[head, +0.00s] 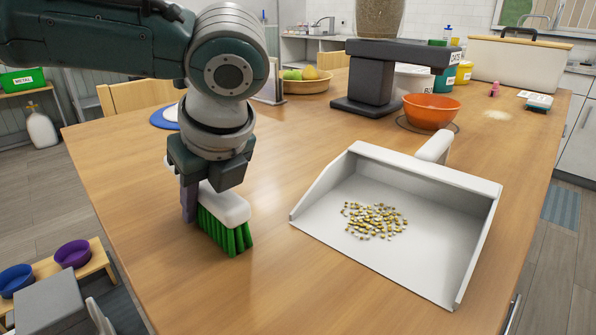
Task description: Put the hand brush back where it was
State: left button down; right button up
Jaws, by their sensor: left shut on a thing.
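The hand brush has a white back (228,205) and green bristles (227,234). My left gripper (203,200) is shut on it from above. The bristles point down, at or just above the wooden table (290,290); I cannot tell if they touch. Part of the brush is hidden behind my gripper. To its right a white dustpan (330,205) lies on the table with a pile of small yellowish and white pellets (374,221) in it. My right gripper is not in view.
Behind the dustpan stand an orange bowl (431,111) and a dark dispenser (375,78). A fruit bowl (306,84), a blue-rimmed plate (164,118) and a large white bin (518,62) are further back. The table front is clear.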

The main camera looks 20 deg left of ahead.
pick_arm(q)
jog(key=c, duration=0.5)
grip_release()
jog(key=shift+f, duration=0.1)
jog(key=p+v, duration=0.2)
jog(key=v, duration=1)
jog(key=shift+w, duration=0.1)
